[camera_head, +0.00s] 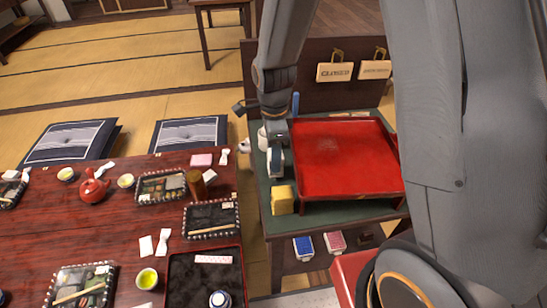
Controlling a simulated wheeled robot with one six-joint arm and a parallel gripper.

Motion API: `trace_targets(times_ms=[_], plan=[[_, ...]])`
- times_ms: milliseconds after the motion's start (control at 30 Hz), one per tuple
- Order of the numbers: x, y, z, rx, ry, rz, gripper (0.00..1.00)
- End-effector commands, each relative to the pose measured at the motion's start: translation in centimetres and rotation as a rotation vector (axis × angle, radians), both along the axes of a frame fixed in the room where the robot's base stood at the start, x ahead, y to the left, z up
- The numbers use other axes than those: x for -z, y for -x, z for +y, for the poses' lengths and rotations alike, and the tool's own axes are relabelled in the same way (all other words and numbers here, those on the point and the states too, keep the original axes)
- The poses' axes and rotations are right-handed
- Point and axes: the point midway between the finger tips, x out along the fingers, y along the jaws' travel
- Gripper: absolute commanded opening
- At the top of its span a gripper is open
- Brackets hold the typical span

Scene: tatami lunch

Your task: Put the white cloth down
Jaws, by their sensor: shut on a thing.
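My arm comes down over the left edge of the green-topped side stand (263,205). My gripper (246,146) is small and partly hidden behind my wrist, over the gap between the stand and the low red table (120,225). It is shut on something. A small white patch at it fits the white cloth, but its shape and edges are too small to make out. It appears to be above the floor, clear of both tops.
A large red tray (345,175) fills most of the stand, with a yellow block (283,200) at its front left corner. The low table is crowded with lunch boxes, green tea cups and a red teapot (94,187). Dark cushions (68,141) lie behind it.

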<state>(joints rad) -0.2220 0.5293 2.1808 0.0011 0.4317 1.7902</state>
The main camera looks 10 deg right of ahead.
Motion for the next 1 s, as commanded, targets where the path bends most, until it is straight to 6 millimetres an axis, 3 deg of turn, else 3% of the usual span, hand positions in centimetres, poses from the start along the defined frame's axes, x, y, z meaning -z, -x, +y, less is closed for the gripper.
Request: trace_targets(times_ms=[133, 533, 567, 667, 1000], plan=[[1.4, 0.0, 0.1, -0.002, 0.0, 0.001, 0.25], [1.9, 0.0, 0.1, -0.002, 0.0, 0.0, 0.25], [1.9, 0.0, 0.1, -0.002, 0.0, 0.0, 0.45], [1.8, 0.0, 0.1, -0.002, 0.0, 0.0, 0.62], [1.6, 0.0, 0.1, -0.002, 0.0, -0.001, 0.62]])
